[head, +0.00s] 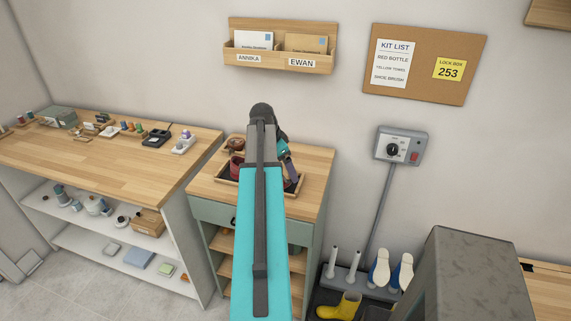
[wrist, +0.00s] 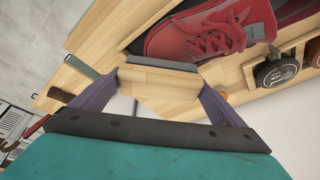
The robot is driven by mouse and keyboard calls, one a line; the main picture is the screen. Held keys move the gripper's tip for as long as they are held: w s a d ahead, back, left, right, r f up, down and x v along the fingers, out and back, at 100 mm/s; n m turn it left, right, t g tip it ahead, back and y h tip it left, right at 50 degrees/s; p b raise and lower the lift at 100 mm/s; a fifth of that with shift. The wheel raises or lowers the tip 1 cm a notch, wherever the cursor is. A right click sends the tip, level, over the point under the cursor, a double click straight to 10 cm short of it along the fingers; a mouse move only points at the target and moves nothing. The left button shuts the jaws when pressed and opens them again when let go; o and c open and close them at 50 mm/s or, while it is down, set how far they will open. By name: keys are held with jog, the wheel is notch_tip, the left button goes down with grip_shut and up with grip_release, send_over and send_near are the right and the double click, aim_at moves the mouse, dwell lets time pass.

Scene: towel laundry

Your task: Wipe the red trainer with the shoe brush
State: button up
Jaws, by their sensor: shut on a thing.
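The red trainer (wrist: 210,32) lies in a dark-floored wooden tray at the top of the wrist view. In the head view the trainer (head: 236,168) shows in part to the left of my arm. My gripper (wrist: 158,88) is shut on the shoe brush (wrist: 165,80), a pale wooden block with a grey bristle strip along its far edge. The bristles are close to the trainer's near side; I cannot tell whether they touch. In the head view my arm hides much of the tray (head: 222,177), and the brush cannot be made out.
Round dark tins (wrist: 276,70) sit beside the trainer in the wrist view. The tray stands on a small wooden-topped cabinet (head: 316,170). A long bench (head: 120,165) with small items is at left. A wall control box (head: 402,146) and a boot rack are at right.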

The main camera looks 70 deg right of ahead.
jog(key=shift+a, duration=0.2)
jog(key=shift+s+d+r+p, duration=0.1)
jog(key=shift+r+p, duration=0.7)
jog(key=shift+r, duration=0.7)
jog(key=shift+s+d+r+p, duration=0.1)
jog(key=shift+r+p, duration=0.65)
jog(key=shift+r, duration=0.7)
jog(key=shift+s+r+p, duration=0.1)
jog(key=shift+r+p, duration=0.65)
jog(key=shift+r, duration=0.75)
